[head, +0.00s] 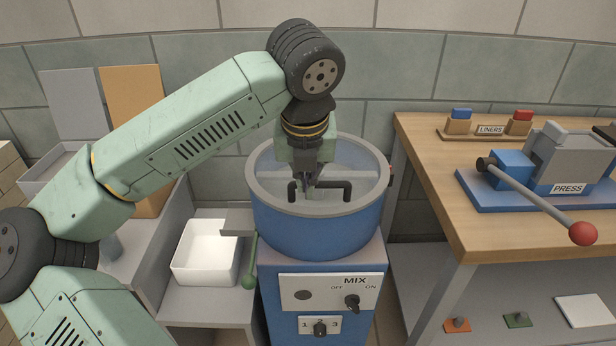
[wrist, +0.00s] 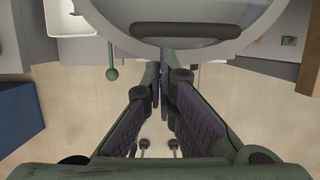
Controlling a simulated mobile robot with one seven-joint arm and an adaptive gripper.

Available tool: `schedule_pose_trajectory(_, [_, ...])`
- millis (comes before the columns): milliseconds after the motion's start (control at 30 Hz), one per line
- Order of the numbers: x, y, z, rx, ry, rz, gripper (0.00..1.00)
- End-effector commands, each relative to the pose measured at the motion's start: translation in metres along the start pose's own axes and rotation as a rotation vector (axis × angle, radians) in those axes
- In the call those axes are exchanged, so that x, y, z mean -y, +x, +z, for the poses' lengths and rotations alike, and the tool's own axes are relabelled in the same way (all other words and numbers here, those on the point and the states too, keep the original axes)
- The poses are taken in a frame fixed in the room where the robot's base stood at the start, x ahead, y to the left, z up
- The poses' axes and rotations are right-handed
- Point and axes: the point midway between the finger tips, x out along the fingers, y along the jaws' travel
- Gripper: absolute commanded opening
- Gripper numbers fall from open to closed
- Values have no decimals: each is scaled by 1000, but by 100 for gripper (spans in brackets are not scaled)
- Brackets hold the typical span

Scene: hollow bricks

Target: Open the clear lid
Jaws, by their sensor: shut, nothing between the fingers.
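The clear lid (head: 352,170) has a grey rim and lies across the top of the blue mixer drum (head: 318,236). A black bar handle (head: 335,185) stands on the lid, partly hidden by my fingers in the head view. My gripper (head: 309,192) points down over the lid, in front of the handle's middle. In the wrist view my gripper (wrist: 160,75) is shut and empty. The handle (wrist: 185,31) shows there beyond the fingertips, apart from them in the picture. I cannot tell whether the fingers touch the lid.
The mixer's front has a MIX panel (head: 333,296) with knobs. A green-knobbed lever (head: 250,268) and a white bin (head: 207,252) are left of the drum. At right a wooden bench (head: 440,160) carries a press (head: 570,165) with a red-balled lever and a liners rack (head: 488,130).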

Motion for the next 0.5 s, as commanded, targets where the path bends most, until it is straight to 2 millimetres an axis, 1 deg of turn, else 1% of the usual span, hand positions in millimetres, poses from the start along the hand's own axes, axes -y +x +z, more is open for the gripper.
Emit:
schedule_pose_trajectory(33, [1, 14, -2, -3, 1, -2, 0])
schedule_pose_trajectory(200, [1, 38, -1, -1, 2, -3, 0])
schedule_pose_trajectory(333, [1, 47, -1, 0, 2, -3, 0])
schedule_pose_trajectory(500, [1, 50, 0, 1, 3, -3, 0])
